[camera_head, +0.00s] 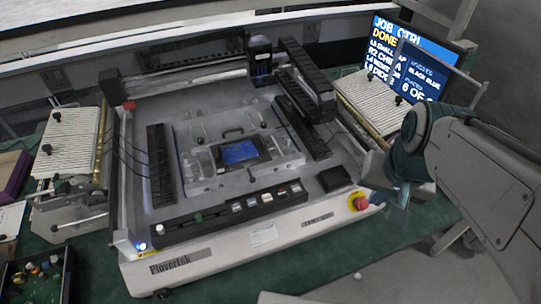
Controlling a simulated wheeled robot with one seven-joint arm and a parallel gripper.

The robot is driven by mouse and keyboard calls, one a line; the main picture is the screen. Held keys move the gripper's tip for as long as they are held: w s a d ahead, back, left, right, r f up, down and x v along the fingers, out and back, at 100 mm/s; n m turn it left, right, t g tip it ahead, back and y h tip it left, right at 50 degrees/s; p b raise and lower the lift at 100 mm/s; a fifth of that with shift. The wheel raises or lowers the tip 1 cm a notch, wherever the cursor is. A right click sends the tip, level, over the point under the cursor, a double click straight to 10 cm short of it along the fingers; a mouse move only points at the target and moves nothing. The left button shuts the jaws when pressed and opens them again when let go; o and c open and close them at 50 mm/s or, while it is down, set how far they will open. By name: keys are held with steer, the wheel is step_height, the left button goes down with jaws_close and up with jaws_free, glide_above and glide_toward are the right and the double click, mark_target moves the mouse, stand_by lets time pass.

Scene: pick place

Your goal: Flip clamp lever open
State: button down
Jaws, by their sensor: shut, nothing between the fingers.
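A light metal fixture plate (205,171) lies in the middle of the white machine. A dark board with a blue screen (240,152) sits at its centre. Small clamps with dark knobs stand around the board, among them a front clamp (251,178) and a left clamp (200,141). They are too small to tell which levers are open or shut. My gripper (399,212) is at the right, beyond the machine's front right corner and well apart from the fixture. It points down and is shut and empty.
A red emergency button (361,203) on a yellow base is close to my gripper. A dark gantry rail (305,82) stands right of the fixture. Component feeders flank the machine at left (75,150) and right (372,102). A monitor (405,65) stands behind. A parts bin (38,275) is front left.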

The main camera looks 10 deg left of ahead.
steer(key=w+a+f+m+g+y+b, duration=0.1)
steer(key=w+a+f+m+g+y, duration=0.1)
steer(key=w+a+m, duration=0.4)
steer(key=w+a+f+m+g+y+b, duration=0.1)
steer(key=w+a+m+g+y, duration=0.2)
steer(key=w+a+m+y, duration=0.2)
steer(key=w+a+m, duration=0.1)
steer(key=w+a, duration=0.2)
steer(key=w, duration=0.1)
steer(key=shift+f+b, duration=0.35)
steer(key=shift+b, duration=0.05)
glide_toward(249, 172)
steer(key=d+f, duration=0.1)
steer(key=s+d+f, duration=0.1)
steer(key=f, duration=0.2)
steer(key=shift+s+d+f, duration=0.15)
steer(key=shift+s+d, duration=0.05)
steer(key=shift+d, duration=0.2)
steer(key=a, duration=0.2)
steer(key=s+a+f+p, duration=0.1)
steer(key=shift+a, duration=0.1)
steer(key=shift+s+a+f, duration=0.2)
steer(key=shift+a, duration=0.25)
